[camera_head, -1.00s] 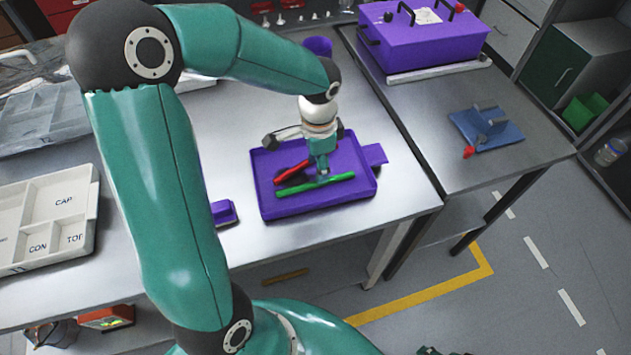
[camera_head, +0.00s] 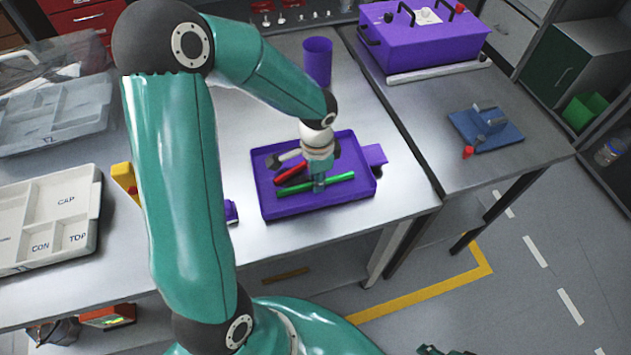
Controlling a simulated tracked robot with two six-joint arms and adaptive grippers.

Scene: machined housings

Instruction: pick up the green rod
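The green rod (camera_head: 340,178) lies slantwise across the front part of the purple tray (camera_head: 290,208). My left gripper (camera_head: 318,188) points down at the middle of the rod, with its fingertips at the rod. The rod shows on both sides of the fingers. The fingers are small and partly hidden by the wrist, so I cannot tell whether they are open or closed around it. A red rod (camera_head: 291,173) lies in the tray just behind and left of the gripper.
A grey tool (camera_head: 285,160) lies in the tray beside the red rod. A purple cup (camera_head: 317,62) stands behind the tray. A white compartment tray (camera_head: 93,205) is at the left. A purple case (camera_head: 425,40) and a blue plate fixture (camera_head: 487,130) are on the right table.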

